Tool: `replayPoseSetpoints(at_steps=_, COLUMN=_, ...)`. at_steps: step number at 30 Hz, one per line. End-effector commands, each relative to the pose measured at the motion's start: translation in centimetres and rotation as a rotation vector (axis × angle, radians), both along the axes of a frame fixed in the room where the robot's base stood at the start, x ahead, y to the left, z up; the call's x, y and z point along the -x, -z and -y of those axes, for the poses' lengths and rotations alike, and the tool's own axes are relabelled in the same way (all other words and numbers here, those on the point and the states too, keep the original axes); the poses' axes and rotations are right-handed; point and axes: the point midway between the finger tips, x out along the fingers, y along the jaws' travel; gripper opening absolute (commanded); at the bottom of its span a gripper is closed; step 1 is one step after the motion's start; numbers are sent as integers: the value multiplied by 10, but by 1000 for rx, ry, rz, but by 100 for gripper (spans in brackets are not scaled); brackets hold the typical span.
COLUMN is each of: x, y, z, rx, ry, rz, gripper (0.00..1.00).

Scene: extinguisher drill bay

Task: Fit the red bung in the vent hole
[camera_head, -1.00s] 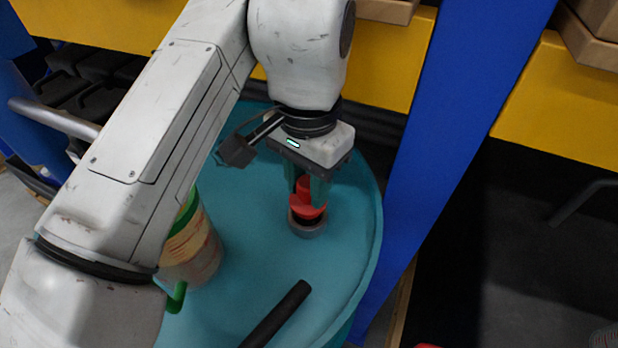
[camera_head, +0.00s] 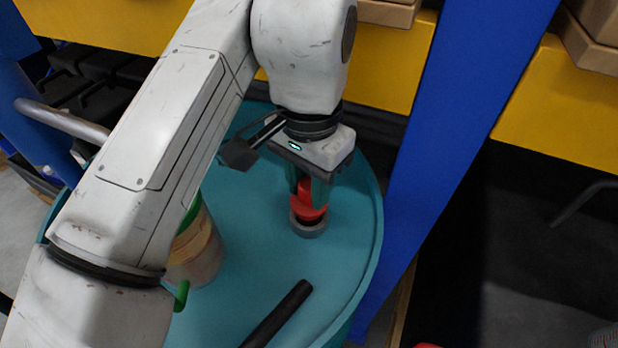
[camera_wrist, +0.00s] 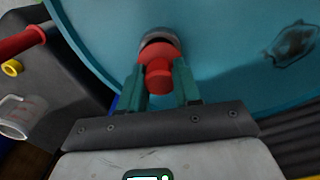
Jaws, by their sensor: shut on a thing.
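The red bung (camera_head: 309,208) is between the fingers of my gripper (camera_head: 309,190), which is shut on it. The bung is upright, right over the grey ring of the vent hole (camera_head: 308,229) on the teal drum top. In the wrist view the red bung (camera_wrist: 158,69) sits between the two green fingers of my gripper (camera_wrist: 160,85), and part of the dark-rimmed grey ring (camera_wrist: 157,37) shows behind it. The bung's lower end meets or overlaps the ring in both views; how deep it sits is hidden.
The teal drum top (camera_head: 255,262) has a raised rim. A black bar (camera_head: 277,316) lies at its front. A tan container with green parts (camera_head: 195,250) stands left, partly behind my arm. A blue post (camera_head: 450,130) rises close on the right.

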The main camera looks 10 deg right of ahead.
Motion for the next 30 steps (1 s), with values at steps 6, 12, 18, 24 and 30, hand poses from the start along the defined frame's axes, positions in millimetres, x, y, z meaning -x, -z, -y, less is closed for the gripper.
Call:
replayPoseSetpoints(at_steps=6, x=0, y=0, z=0, rx=0, ry=0, rz=0, gripper=0)
replayPoseSetpoints(at_steps=12, x=0, y=0, z=0, rx=0, ry=0, rz=0, gripper=0)
replayPoseSetpoints(at_steps=18, x=0, y=1, z=0, rx=0, ry=0, rz=0, gripper=0)
replayPoseSetpoints(at_steps=24, x=0, y=4, z=0, rx=1, ry=0, rz=0, gripper=0)
replayPoseSetpoints(at_steps=30, x=0, y=8, z=0, rx=1, ry=0, rz=0, gripper=0)
